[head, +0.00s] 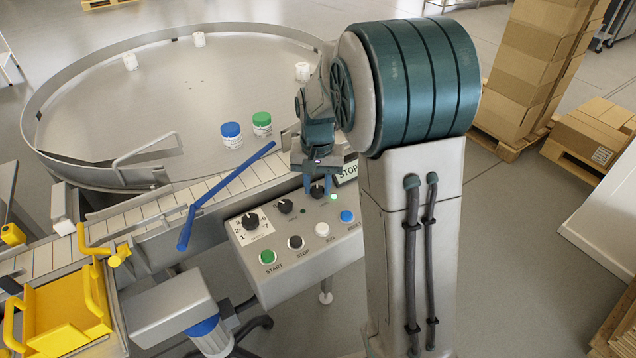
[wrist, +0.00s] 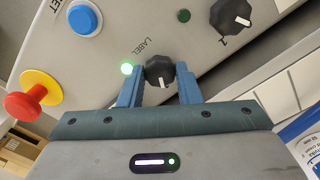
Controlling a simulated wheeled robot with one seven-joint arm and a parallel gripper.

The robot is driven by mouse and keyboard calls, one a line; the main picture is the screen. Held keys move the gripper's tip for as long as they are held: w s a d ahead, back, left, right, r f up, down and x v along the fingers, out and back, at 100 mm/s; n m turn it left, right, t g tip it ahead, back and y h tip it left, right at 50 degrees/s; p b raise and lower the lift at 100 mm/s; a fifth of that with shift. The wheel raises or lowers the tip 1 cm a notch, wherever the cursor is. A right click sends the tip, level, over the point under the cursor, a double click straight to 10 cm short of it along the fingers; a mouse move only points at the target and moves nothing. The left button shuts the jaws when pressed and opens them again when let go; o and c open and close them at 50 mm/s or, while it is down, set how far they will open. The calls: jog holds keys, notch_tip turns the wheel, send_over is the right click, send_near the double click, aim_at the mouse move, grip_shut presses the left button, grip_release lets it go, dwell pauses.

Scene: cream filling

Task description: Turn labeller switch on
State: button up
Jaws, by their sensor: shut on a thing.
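The labeller switch is a black knob with a white pointer mark, on the grey control panel (head: 287,263). In the wrist view this knob (wrist: 160,72) sits beside the word LABEL, its white mark facing my gripper's palm. The blue fingers of my gripper (wrist: 158,80) are shut on it, one on each side. A small green lamp (wrist: 126,68) next to it is lit; the lamp (head: 333,197) also glows in the head view. In the head view, my gripper (head: 318,183) reaches down to the knob (head: 317,191) and partly hides it.
Other knobs (head: 250,221) and the green START (head: 267,257), black STOP (head: 296,242), white (head: 321,229) and blue (head: 347,216) buttons are close by. A red emergency button (wrist: 25,102) projects beside the panel. A conveyor (head: 180,205) and round table (head: 120,100) lie behind.

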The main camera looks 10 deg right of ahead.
aim_at(317, 189)
dwell(0.4)
jog(key=o, duration=1)
jog(key=shift+c, duration=0.2)
notch_tip(317, 189, up, 14)
jog(key=s+f+n+t+p, duration=0.1)
jog(key=s+f+n, duration=0.1)
jog(key=s, duration=0.8)
jog(key=s+f+n+t, duration=0.1)
jog(key=s+f, duration=0.1)
jog(key=s, duration=0.8)
jog(key=shift+s+f+n+t+p, duration=0.25)
jog(key=shift+s+n+t+p, duration=0.1)
jog(key=shift+s+n+t, duration=0.05)
